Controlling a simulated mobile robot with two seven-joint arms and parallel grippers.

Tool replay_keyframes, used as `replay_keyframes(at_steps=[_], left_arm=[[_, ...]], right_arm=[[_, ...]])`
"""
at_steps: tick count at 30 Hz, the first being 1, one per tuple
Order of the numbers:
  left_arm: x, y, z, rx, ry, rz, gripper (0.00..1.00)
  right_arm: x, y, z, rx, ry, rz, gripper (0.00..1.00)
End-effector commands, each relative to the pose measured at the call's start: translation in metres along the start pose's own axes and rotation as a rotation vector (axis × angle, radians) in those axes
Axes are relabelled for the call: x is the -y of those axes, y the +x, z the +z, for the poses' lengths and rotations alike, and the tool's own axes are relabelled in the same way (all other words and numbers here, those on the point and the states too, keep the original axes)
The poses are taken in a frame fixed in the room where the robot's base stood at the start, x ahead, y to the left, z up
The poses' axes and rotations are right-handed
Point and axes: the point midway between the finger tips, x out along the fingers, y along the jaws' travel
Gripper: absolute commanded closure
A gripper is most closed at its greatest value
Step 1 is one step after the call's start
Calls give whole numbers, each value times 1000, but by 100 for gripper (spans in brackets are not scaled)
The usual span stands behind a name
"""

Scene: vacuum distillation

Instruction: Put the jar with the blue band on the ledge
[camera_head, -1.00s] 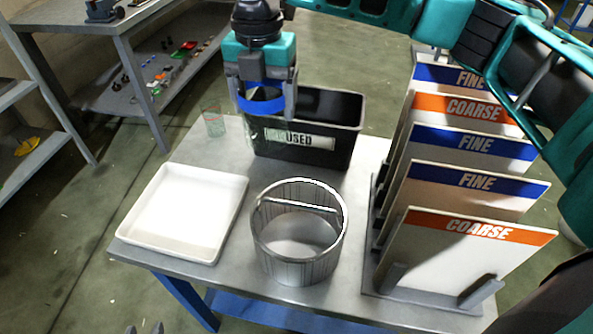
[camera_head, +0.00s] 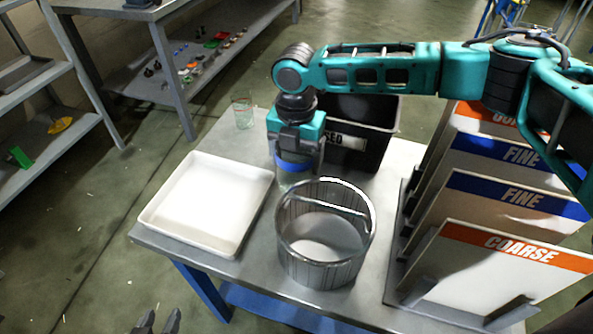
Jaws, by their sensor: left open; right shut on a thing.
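My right gripper (camera_head: 294,157) comes down from the arm at the upper right and is shut on the jar with the blue band (camera_head: 293,167). The jar is upright, its clear lower part showing below the fingers. It is left of the black bin's front and behind the round metal basket (camera_head: 288,252). I cannot tell whether its base touches the table. My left gripper (camera_head: 158,323) shows only its fingertips at the bottom edge, apart and empty, off the table's near side. I cannot make out for sure which surface is the ledge.
A white tray (camera_head: 205,203) lies on the table's left. A clear glass (camera_head: 243,113) stands at the back left edge. The black bin (camera_head: 370,140) is behind the jar. A rack of panels marked FINE and COARSE (camera_head: 505,250) fills the right. Shelves stand beyond.

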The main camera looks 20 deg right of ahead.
Motion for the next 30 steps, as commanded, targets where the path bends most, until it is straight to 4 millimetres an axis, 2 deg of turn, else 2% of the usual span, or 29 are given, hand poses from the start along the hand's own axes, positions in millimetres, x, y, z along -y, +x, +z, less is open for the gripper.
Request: replay_keyframes(at_steps=[10,21,22,28,30], left_arm=[[0,3,1,-5,1,0,57],[1,4,-4,-15,2,-1,57],[1,4,-4,-15,2,-1,57],[1,4,-4,-14,2,-1,57],[1,4,-3,-14,2,-1,57]], right_arm=[[0,42,0,1,0,0,57],[0,46,0,0,0,0,57],[0,46,0,0,0,0,19],[0,45,0,0,0,0,0],[0,45,0,0,0,0,0]])
